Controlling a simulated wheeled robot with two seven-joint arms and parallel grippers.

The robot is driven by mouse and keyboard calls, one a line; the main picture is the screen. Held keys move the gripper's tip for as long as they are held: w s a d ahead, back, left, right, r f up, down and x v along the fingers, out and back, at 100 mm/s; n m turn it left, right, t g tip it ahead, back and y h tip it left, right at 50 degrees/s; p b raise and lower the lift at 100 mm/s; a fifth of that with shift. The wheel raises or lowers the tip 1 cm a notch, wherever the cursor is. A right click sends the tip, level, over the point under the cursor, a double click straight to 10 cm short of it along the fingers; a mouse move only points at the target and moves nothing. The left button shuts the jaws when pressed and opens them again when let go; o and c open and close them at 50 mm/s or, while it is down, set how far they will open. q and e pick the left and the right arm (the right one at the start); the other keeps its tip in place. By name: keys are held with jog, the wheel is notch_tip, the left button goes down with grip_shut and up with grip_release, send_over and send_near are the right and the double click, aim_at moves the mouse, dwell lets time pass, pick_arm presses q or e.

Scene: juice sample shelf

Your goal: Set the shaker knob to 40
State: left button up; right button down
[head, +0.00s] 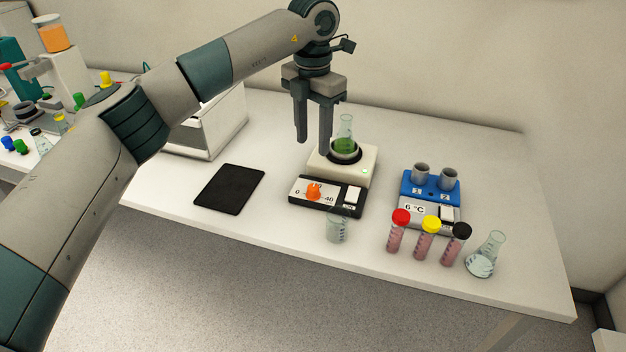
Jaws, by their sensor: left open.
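The shaker (330,160) is a white block with a black front panel on the table. A flask (345,140) with green liquid stands in its round holder. The orange knob (314,191) sits on the front panel between the marks 0 and 40. Its exact pointing direction is too small to tell. A white switch (352,196) is to its right. My left gripper (312,146) points down, open and empty, above and behind the knob at the shaker's back left, apart from the knob. My right gripper is not in view.
A black pad (229,189) lies left of the shaker. A beaker (337,228) stands close in front of the panel. A blue cooler (430,190), capped tubes (427,239) and a clear flask (486,254) stand to the right. A white box (210,130) is behind the pad.

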pick_arm(q)
jog(key=p, duration=0.2)
send_over(313, 187)
notch_tip(313, 187, down, 5)
jog(key=shift+f, duration=0.1)
notch_tip(313, 187, down, 7)
jog(key=shift+r+p, duration=0.1)
jog(key=shift+p, duration=0.75)
jog(key=shift+f, duration=0.75)
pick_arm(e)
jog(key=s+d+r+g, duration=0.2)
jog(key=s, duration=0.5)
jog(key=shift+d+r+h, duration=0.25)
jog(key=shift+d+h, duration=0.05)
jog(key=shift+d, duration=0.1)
pick_arm(q)
grip_shut()
